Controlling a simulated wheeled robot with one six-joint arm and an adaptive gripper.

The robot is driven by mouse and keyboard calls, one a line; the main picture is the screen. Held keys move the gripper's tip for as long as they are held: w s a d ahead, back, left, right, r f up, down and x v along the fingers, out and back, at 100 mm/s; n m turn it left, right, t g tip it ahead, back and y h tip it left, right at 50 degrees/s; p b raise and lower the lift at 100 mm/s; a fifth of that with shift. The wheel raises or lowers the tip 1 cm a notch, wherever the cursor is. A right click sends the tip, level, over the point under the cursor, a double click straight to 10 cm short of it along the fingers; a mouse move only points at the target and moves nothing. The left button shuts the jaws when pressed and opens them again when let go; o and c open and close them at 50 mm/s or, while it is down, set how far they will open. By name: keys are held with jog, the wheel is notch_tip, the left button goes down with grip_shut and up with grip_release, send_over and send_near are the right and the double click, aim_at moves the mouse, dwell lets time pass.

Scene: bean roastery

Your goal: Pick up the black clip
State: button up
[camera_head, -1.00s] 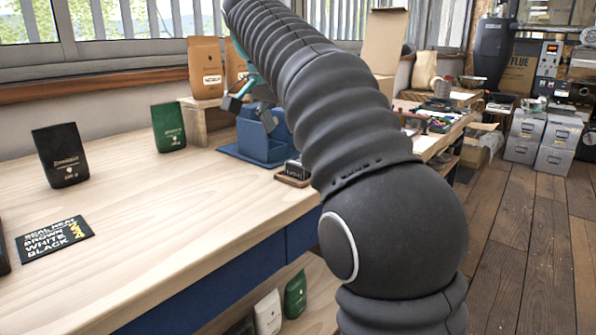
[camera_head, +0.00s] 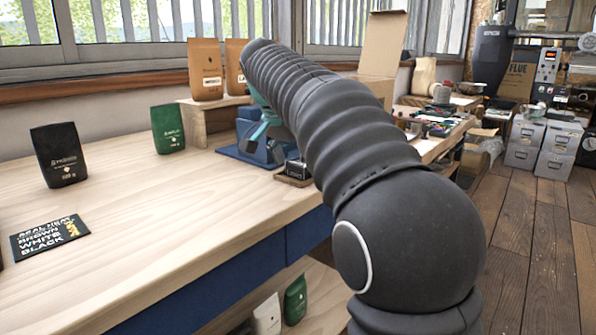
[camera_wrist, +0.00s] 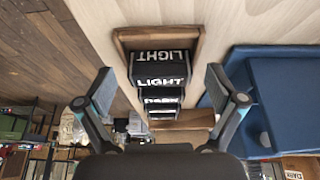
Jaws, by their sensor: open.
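Several black clips with white lettering stand in a row in a small wooden tray (camera_wrist: 185,40). In the wrist view the black clip (camera_wrist: 160,82) reading LIGHT lies between the two fingers of my gripper (camera_wrist: 160,92). The fingers are open, spread to either side of the row, with nothing held. In the head view a black clip (camera_head: 296,168) shows at the table's right edge, just right of my gripper, which is partly hidden behind my arm.
A blue stand (camera_head: 250,148) is close beside the tray; it also shows in the wrist view (camera_wrist: 285,90). Black (camera_head: 60,155) and green (camera_head: 168,130) bags and a black sign (camera_head: 50,238) stand or lie on the table (camera_head: 140,215). The table's middle is clear.

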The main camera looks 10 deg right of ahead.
jog(key=c, duration=0.9)
jog(key=shift+r, duration=0.1)
